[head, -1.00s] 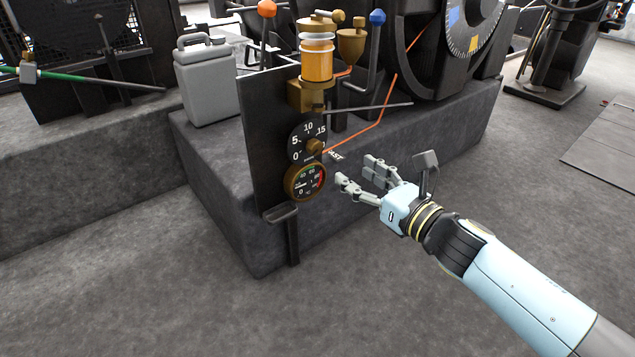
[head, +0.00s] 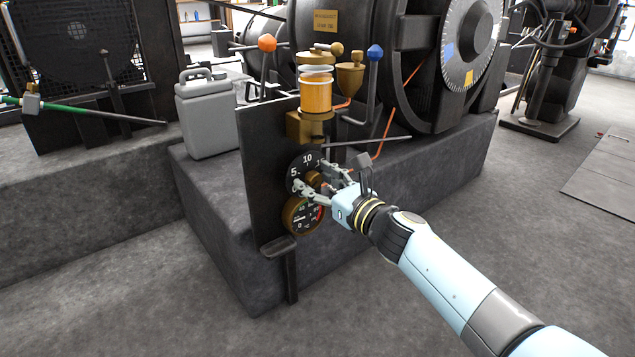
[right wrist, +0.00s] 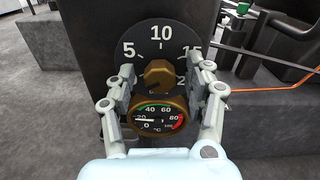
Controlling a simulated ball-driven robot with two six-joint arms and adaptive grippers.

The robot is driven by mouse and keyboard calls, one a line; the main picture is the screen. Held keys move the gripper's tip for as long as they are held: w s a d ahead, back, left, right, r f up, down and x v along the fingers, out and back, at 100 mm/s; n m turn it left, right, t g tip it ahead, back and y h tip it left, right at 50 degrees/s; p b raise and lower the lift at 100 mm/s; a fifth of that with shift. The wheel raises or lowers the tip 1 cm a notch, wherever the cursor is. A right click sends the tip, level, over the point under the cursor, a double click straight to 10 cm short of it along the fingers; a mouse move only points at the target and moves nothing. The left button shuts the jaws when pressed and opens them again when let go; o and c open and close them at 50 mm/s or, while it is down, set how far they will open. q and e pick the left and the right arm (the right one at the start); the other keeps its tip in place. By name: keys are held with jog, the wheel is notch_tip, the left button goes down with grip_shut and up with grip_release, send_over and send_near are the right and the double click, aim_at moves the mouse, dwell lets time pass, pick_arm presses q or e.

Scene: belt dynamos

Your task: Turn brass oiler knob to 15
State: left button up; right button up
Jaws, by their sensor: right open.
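The brass oiler knob (right wrist: 160,75) sits at the centre of a black dial (right wrist: 160,42) with white numbers 5, 10 and 15; it also shows in the head view (head: 314,179), partly covered by my fingers. Which number the knob points at I cannot tell. My right gripper (right wrist: 163,82) is open, with one finger left of the knob and the other right of it; gaps show on both sides in the right wrist view. The fingers cover the lower sides of the dial. In the head view my right gripper (head: 319,181) is at the panel. My left gripper is not in view.
A brass-rimmed temperature gauge (right wrist: 157,119) is just below the dial. Above are the amber oiler glass (head: 315,93), an orange-knobbed lever (head: 267,43) and a blue-knobbed lever (head: 375,52). A grey can (head: 207,118) stands on the plinth to the left.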

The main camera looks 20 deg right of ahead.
jog(key=shift+c, duration=0.3)
grip_shut()
